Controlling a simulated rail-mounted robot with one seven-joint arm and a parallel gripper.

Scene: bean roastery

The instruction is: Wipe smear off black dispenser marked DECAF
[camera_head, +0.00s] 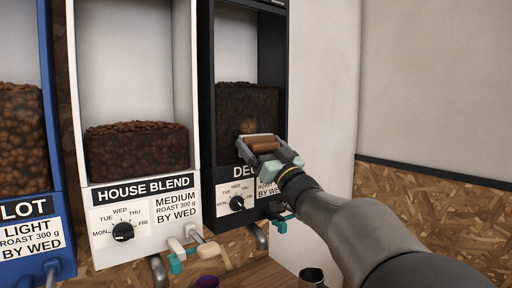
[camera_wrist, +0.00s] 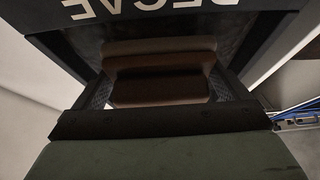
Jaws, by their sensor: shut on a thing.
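The black dispenser (camera_head: 206,110) stands in the middle of the head view, its lettering partly hidden behind my gripper, with "DEC" showing. In the wrist view the upside-down DECAF lettering on the dispenser (camera_wrist: 135,20) runs along the top edge. A small pale brown smear (camera_head: 246,127) shows on its dark, bean-filled front, just above my gripper. My gripper (camera_head: 262,143) is shut on a brown block-shaped wiper (camera_head: 264,146), also seen between the fingers in the wrist view (camera_wrist: 160,75). The wiper is close to the front; I cannot tell whether it touches.
A white HOUSE BLEND dispenser (camera_head: 140,188) stands directly left, and a blue one (camera_head: 54,180) further left. Levers (camera_head: 186,253) stick out below. A purple cup (camera_head: 207,282) and a metal cup (camera_head: 312,277) stand at the bottom. A pale wall (camera_head: 325,120) is to the right.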

